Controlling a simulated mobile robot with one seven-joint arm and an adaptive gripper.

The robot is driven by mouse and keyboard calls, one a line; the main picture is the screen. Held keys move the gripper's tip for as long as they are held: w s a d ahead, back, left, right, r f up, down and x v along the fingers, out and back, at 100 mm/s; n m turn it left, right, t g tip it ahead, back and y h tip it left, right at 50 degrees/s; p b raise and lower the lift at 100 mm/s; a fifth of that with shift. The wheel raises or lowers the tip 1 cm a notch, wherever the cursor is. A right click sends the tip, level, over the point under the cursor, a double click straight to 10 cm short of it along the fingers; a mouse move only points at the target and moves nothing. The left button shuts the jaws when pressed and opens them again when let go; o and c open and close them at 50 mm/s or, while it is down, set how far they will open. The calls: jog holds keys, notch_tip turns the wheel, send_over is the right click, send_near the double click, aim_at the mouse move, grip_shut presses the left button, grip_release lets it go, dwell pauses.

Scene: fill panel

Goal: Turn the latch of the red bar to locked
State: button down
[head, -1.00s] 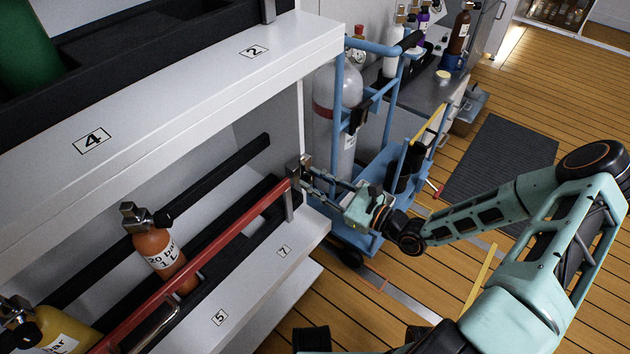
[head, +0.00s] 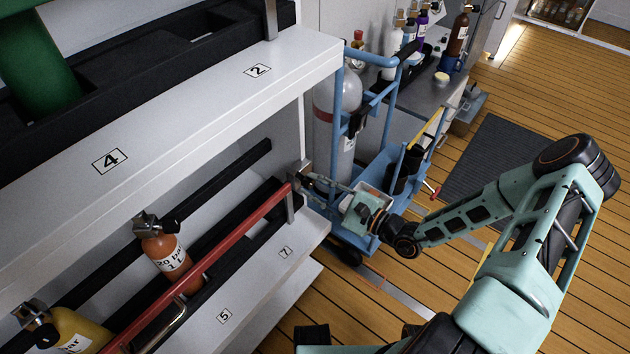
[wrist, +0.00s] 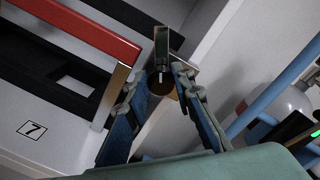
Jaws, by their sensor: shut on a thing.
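The red bar (head: 220,249) runs along the front of the lower shelf and ends at a metal post at its right end. It also shows at the upper left of the wrist view (wrist: 85,27). The latch (wrist: 161,53) is a small dark metal piece on a brownish round base beside that post. In the head view the latch (head: 301,174) is small and partly hidden. My gripper (head: 318,183) reaches it from the right. In the wrist view my gripper (wrist: 156,80) has a finger on either side of the latch and is shut on it.
An orange cylinder (head: 164,253) and a yellow one (head: 75,332) stand behind the bar. A blue trolley (head: 374,165) with a grey cylinder (head: 347,153) stands close behind my gripper. The upper shelf (head: 190,110) overhangs the bar. Wooden floor lies open at right.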

jog(key=n+p, duration=0.3)
jog(key=n, duration=0.3)
jog(key=n+p, duration=0.2)
jog(key=n, duration=0.3)
jog(key=shift+f+h, duration=0.15)
jog(key=shift+h, duration=0.15)
jog(key=shift+n, duration=0.4)
jog(key=c, duration=1.7)
grip_release()
jog(key=shift+o, duration=0.2)
jog(key=v, duration=1.2)
jog(key=shift+s+a+f, duration=0.15)
jog(key=shift+s, duration=0.1)
